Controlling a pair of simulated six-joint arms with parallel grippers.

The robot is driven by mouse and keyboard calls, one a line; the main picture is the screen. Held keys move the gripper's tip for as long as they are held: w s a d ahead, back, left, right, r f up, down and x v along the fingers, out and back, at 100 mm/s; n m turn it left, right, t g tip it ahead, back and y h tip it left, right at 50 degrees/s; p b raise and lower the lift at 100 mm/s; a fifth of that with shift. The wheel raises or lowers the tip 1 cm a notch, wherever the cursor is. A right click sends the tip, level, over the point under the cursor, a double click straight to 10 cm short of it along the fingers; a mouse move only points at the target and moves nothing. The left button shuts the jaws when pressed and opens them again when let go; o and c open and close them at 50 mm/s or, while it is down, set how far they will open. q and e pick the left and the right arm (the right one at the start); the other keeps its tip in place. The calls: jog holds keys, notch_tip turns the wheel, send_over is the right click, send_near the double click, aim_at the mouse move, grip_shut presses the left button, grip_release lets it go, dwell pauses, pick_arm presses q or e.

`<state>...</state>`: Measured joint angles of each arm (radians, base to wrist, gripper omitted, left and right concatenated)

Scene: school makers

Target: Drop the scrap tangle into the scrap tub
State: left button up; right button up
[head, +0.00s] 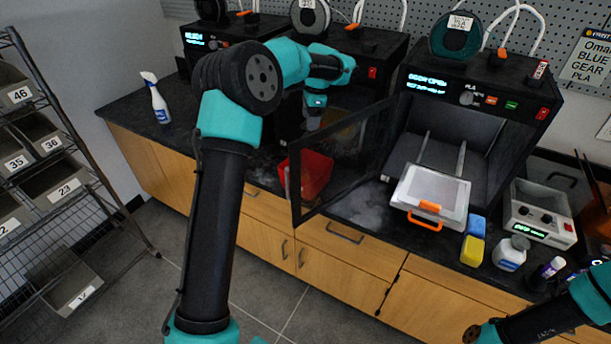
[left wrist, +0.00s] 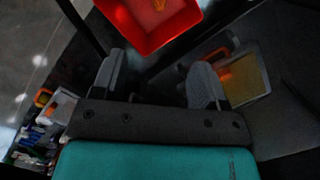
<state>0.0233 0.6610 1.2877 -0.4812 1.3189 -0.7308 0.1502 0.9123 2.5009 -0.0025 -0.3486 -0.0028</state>
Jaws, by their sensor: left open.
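A small orange thing, which looks like the scrap tangle (left wrist: 158,5), lies inside the tub, cut off by the picture's top edge. My left gripper (head: 313,121) is at the middle printer's opening, above and behind the tub. In the left wrist view its fingers (left wrist: 156,82) are apart with nothing between them. My right gripper is out of view.
A plate with an orange patch (left wrist: 240,75) lies inside the middle printer. A plate with an orange handle (head: 432,194) sticks out of the right printer. A spray bottle (head: 156,100) stands left.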

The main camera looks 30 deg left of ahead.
pick_arm(q)
notch_tip(320, 180, up, 2)
jog(key=shift+w+d+r, duration=0.1)
dwell(0.7)
notch_tip(320, 180, down, 15)
jog(key=s+a, duration=0.1)
jog(key=shift+s+a, duration=0.2)
jog(key=shift+a, duration=0.2)
dwell(0.6)
jog(key=shift+s+a+f, duration=0.1)
jog(key=shift+f, duration=0.8)
notch_tip(320, 180, up, 8)
jog(key=d+n, duration=0.1)
jog(key=shift+w+d+f, duration=0.25)
jog(key=shift+d, duration=0.1)
dwell(1.4)
dwell(2.2)
